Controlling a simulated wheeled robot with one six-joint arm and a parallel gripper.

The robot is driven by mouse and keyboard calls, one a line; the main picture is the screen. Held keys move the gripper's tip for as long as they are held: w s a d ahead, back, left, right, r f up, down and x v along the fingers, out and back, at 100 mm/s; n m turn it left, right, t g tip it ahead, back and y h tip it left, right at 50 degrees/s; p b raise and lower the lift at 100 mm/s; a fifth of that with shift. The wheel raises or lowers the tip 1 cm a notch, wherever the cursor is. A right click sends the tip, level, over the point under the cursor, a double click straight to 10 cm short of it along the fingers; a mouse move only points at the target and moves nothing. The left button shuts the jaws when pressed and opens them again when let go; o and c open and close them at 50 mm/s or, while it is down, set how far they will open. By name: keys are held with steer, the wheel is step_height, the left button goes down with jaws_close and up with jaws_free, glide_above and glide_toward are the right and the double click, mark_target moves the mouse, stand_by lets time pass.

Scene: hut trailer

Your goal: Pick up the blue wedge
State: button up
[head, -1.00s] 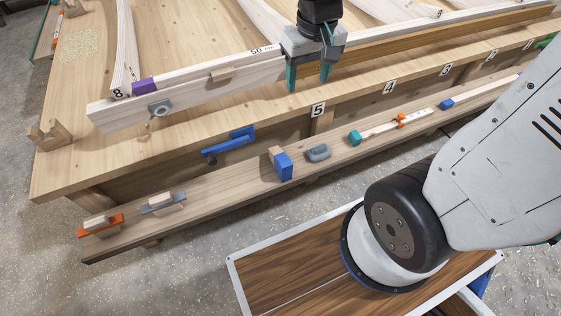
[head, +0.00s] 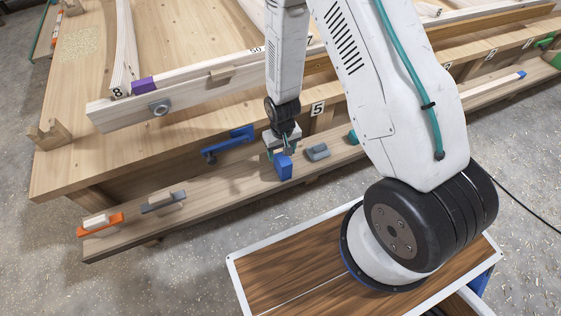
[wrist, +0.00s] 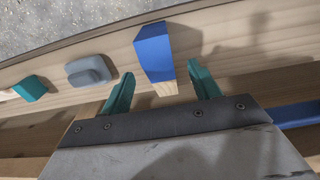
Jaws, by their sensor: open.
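The blue wedge (head: 284,170) stands on the lower wooden shelf along the bench. In the wrist view the blue wedge (wrist: 154,48) shows a blue face with a bare wood part toward my gripper. My gripper (head: 280,152) is open and points down, right at the wedge's bench side. In the wrist view the teal fingers of my gripper (wrist: 162,76) lie to the left and right of the wedge's near end, with gaps on both sides. I cannot tell how high the fingertips are above the shelf.
A grey block (head: 317,152) sits just right of the wedge, with a teal block (wrist: 30,88) beyond it. A blue clamp (head: 228,144) is close behind to the left. Orange (head: 100,224) and grey (head: 163,201) tools lie farther left. The shelf between them and the wedge is clear.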

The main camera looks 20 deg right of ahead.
step_height(320, 180, down, 7)
steer(key=shift+s+d+f, duration=0.1)
steer(key=shift+s, duration=0.05)
stand_by(0.4)
steer(key=c, duration=1.2)
